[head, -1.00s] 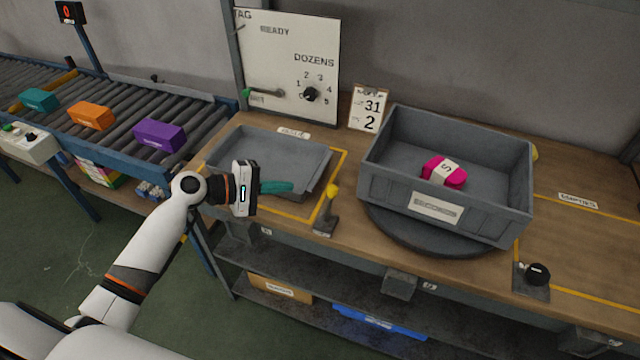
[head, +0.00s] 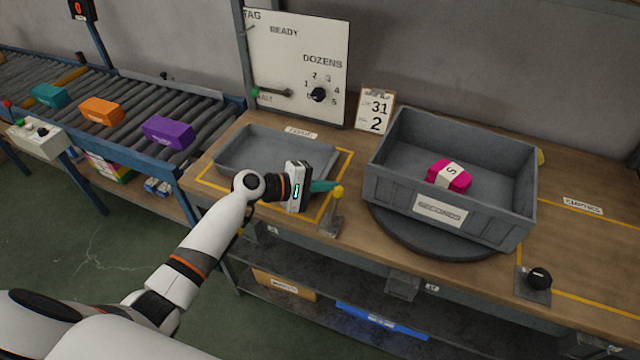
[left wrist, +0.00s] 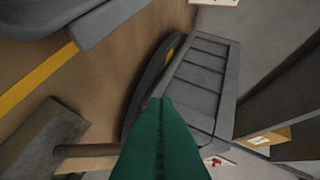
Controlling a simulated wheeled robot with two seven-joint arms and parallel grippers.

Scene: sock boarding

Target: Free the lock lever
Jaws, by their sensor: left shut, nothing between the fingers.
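A lever with a yellow knob (head: 338,193) stands upright on a grey bracket (head: 330,226) at the table's front edge, left of the turntable. My left gripper (head: 326,186) has teal fingers, shut with nothing between them. Its fingertips are right beside the yellow knob, on its left; I cannot tell whether they touch. In the left wrist view the shut fingers (left wrist: 160,140) fill the bottom middle, and a rod (left wrist: 88,150) with a grey block (left wrist: 42,135) shows to their left. My right gripper is not in view.
A grey crate (head: 395,195) with a pink sock bundle (head: 448,175) sits on a round turntable (head: 400,235). A shallow grey tray (head: 232,165) lies at left. A black knob (head: 539,278) is at front right.

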